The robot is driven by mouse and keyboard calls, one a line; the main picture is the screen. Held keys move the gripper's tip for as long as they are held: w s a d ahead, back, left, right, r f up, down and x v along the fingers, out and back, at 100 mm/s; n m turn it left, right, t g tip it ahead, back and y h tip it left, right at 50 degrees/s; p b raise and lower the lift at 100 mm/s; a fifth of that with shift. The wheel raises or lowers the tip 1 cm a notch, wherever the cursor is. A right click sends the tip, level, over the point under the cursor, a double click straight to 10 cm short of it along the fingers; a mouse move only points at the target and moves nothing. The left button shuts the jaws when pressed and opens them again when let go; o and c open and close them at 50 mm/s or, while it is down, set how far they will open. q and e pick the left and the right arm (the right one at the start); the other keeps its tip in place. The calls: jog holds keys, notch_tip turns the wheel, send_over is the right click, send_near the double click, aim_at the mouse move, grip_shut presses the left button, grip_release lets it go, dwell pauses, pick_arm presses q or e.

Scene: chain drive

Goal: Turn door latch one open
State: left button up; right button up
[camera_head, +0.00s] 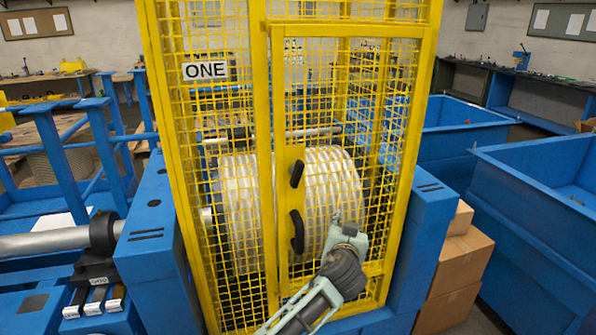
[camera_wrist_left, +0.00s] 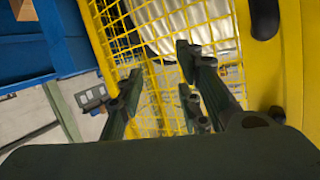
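The yellow mesh cage door (camera_head: 345,30) carries the sign ONE (camera_head: 205,71) to its left and looks closed. Its yellow plate bears two black parts, an upper one (camera_head: 297,173), slightly tilted, and a lower upright one (camera_head: 297,232); I cannot tell for sure which is the latch. My left gripper (camera_head: 338,222) is in front of the mesh, right of the lower black part and apart from it. In the left wrist view its fingers (camera_wrist_left: 160,85) are spread and empty, facing the mesh. A black part (camera_wrist_left: 262,18) on the yellow plate shows at the upper right there. My right gripper is not in view.
A large ribbed pale drum (camera_head: 315,195) stands behind the mesh. Blue housings (camera_head: 158,245) flank the cage. Cardboard boxes (camera_head: 460,262) and blue bins (camera_head: 540,200) stand to the right. A grey shaft (camera_head: 45,242) lies at the left.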

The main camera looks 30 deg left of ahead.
aim_at(299, 175)
pick_arm(q)
jog(key=s+a+r+n+g+y, duration=0.1)
jog(key=s+a+r+n+y, duration=0.15)
jog(key=a+r+y, duration=0.35)
jog(key=s+a+r+n+g+y, duration=0.1)
jog(key=s+a+r+y, duration=0.15)
jog(key=r, duration=0.45)
jog(key=shift+h, duration=0.25)
jog(key=p+x, duration=0.1)
jog(key=x, duration=0.1)
jog(key=p+x, duration=0.1)
jog(key=x, duration=0.1)
jog(key=p+x, duration=0.1)
jog(key=x, duration=0.1)
jog(key=shift+s+a, duration=0.35)
jog(key=shift+a, duration=0.05)
jog(key=shift+w+a+f, duration=0.1)
jog(key=shift+w+a, duration=0.3)
jog(key=shift+c, duration=0.6)
grip_shut()
